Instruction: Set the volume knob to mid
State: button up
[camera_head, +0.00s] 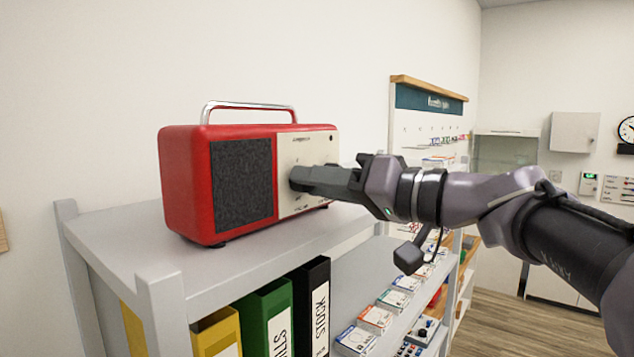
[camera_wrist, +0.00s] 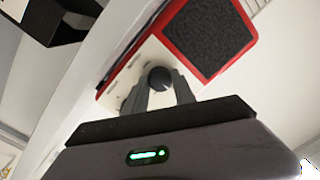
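A red radio (camera_head: 190,180) with a dark speaker grille, a cream front panel and a silver handle stands on the top shelf. My gripper (camera_head: 298,179) reaches in from the right to the cream panel and hides the knob in the head view. In the wrist view the dark round volume knob (camera_wrist: 160,78) sits between the tips of my gripper (camera_wrist: 161,83). One finger lies on each side, with no clear gap to the knob. The knob's pointer cannot be made out. The panel markings are too small to read.
The grey shelf (camera_head: 120,238) holds the radio and has free room at its front left. Below are yellow, green (camera_head: 268,318) and black binders (camera_head: 313,300) and several small boxes (camera_head: 375,318). A pegboard display (camera_head: 428,110) stands behind my arm.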

grip_shut()
jog(key=shift+m, duration=0.3)
jog(key=m+b, duration=0.2)
jog(key=m, duration=0.2)
jog(key=shift+f+m+t, duration=0.1)
jog(key=shift+m+t, duration=0.2)
jog(key=m, duration=0.6)
jog(key=shift+m, duration=0.4)
jog(key=m+t+p, duration=0.1)
jog(key=m+p, duration=0.1)
jog(key=m, duration=0.4)
jog(key=shift+s+m, duration=0.1)
jog(key=shift+m, duration=0.2)
jog(key=m+p, duration=0.3)
jog(key=m, duration=0.2)
jog(key=shift+h, duration=0.4)
jog(key=shift+m, duration=0.5)
